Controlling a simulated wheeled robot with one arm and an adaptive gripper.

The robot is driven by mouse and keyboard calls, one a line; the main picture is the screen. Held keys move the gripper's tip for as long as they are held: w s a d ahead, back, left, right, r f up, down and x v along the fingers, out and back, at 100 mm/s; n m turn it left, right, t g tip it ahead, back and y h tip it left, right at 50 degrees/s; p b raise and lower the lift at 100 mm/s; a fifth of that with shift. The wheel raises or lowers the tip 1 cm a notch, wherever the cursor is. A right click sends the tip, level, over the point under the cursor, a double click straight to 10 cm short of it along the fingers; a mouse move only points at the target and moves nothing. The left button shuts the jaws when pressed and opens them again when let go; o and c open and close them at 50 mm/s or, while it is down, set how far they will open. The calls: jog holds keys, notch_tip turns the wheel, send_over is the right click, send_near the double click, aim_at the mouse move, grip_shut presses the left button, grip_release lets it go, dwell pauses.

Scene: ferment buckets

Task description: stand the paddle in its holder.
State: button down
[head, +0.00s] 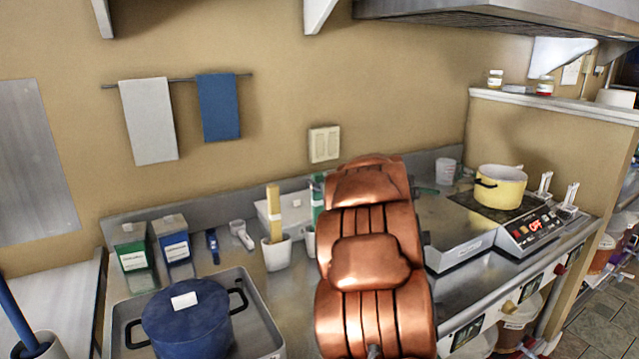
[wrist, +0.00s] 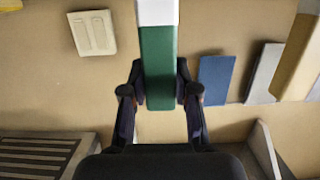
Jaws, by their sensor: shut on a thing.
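My gripper (wrist: 157,92) is shut on the green paddle (wrist: 159,60) in the wrist view, with a finger on each side. A white section of the paddle runs to the top edge there, and its far end is out of frame. In the head view, part of the green paddle (head: 318,197) shows left of my copper arm, which hides my gripper. A white holder (head: 309,242) shows partly below it, mostly behind my arm. I cannot tell whether the paddle is inside it. A tan paddle (head: 274,208) stands in another white holder (head: 277,256) to the left.
A blue pot (head: 187,322) sits in a metal tray (head: 272,327) at front left. Green (head: 134,257) and blue (head: 173,247) boxes stand behind it. A yellow pot (head: 502,187) sits on the cooktop at right. Towels (head: 149,122) hang on the wall.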

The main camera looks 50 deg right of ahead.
jog(key=c, duration=0.8)
grip_release()
jog(key=v, duration=1.2)
jog(key=shift+s+r, duration=0.1)
dwell(0.6)
